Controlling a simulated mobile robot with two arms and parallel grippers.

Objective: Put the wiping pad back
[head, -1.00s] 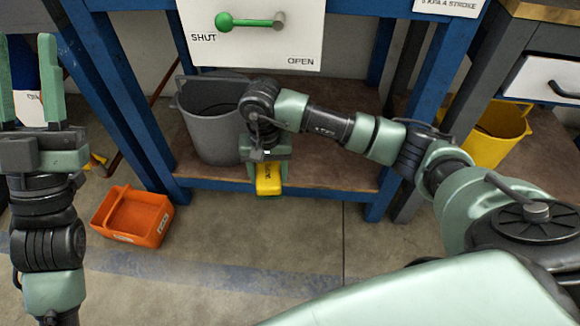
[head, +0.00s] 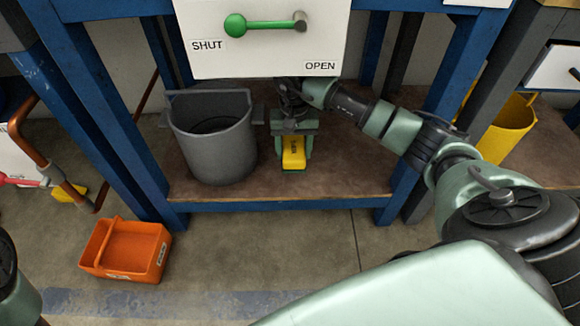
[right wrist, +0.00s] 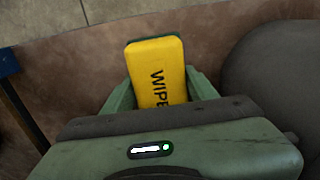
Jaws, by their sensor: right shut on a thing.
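The wiping pad (head: 293,153) is a yellow block with dark lettering and a green edge. My right gripper (head: 294,160) is shut on it, over the brown lower shelf (head: 345,180) of the blue bench and to the right of the grey bucket. In the right wrist view the pad (right wrist: 157,70) sits between the green fingers (right wrist: 158,88), its lettered face showing. I cannot tell whether the pad touches the shelf. My left gripper is out of the head view; only a bit of my left arm shows at the lower left.
The grey bucket (head: 214,140) stands on the shelf close to the gripper. A white SHUT/OPEN panel with a green lever (head: 262,24) hangs above. An orange bin (head: 127,250) is on the floor at left, a yellow bucket (head: 508,128) at right. The shelf's right part is clear.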

